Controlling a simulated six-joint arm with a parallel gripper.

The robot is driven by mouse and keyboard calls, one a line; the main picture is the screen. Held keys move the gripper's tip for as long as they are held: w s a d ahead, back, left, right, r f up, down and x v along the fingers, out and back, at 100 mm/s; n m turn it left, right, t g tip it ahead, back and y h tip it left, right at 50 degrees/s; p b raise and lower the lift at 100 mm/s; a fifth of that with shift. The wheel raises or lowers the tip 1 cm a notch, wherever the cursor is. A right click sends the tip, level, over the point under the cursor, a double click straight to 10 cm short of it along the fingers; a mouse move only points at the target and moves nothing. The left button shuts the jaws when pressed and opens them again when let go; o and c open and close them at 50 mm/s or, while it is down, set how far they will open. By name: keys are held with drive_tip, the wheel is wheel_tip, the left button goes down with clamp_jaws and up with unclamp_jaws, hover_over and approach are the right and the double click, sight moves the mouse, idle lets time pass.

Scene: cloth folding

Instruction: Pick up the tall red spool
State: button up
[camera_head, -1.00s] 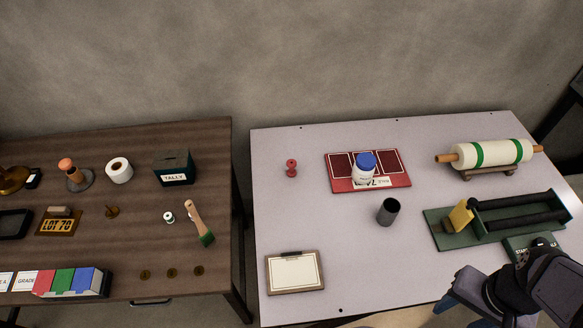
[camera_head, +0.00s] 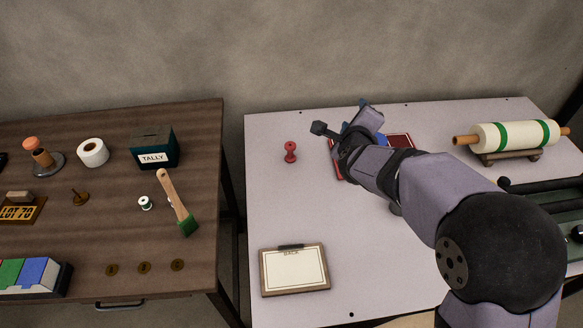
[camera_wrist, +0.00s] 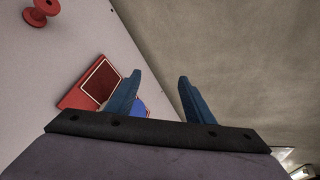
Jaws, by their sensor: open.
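The tall red spool (camera_head: 290,152) stands upright on the light table, left of the red tray, in the head view. In the wrist view the spool (camera_wrist: 40,12) shows at the top left corner, partly cut off by the frame edge. My gripper (camera_wrist: 158,82) is open, with its two blue fingers apart and nothing between them. In the head view my gripper (camera_head: 362,112) is right of the spool and apart from it, over the back of the table, with the arm hiding part of it.
A clipboard (camera_head: 294,270) lies at the front left. A green-striped roller (camera_head: 515,136) sits at the back right. The table around the spool is clear.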

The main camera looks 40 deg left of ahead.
drive_tip(key=s+a+f+m+t+b, duration=0.2)
drive_tip(key=s+a+f+m+b, duration=0.15)
drive_tip(key=a+m, duration=0.4)
drive_tip(key=m+t+h+b, duration=0.2)
drive_tip(key=m+t+b, duration=0.15)
drive_tip(key=m, duration=0.45)
hover_over(288, 149)
drive_tip(key=s, duration=0.4)
wheel_tip(288, 149, down, 3)
drive_tip(key=shift+d+f+g+b, duration=0.15)
drive_tip(key=shift+d+f+b, duration=0.1)
drive_tip(key=shift+f, duration=0.6)
drive_tip(key=shift+d+f+g+b, duration=0.15)
drive_tip(key=shift+d+f, duration=0.1)
drive_tip(key=shift+f, duration=0.6)
wheel_tip(288, 149, down, 4)
drive_tip(key=shift+r+b, duration=0.1)
drive_tip(key=shift+b, duration=0.2)
drive_tip(key=shift+r+p+x, duration=0.2)
drive_tip(key=shift+p+x, duration=0.15)
drive_tip(key=shift+x, duration=0.8)
drive_tip(key=shift+w, duration=0.45)
drive_tip(key=c, duration=1.1)
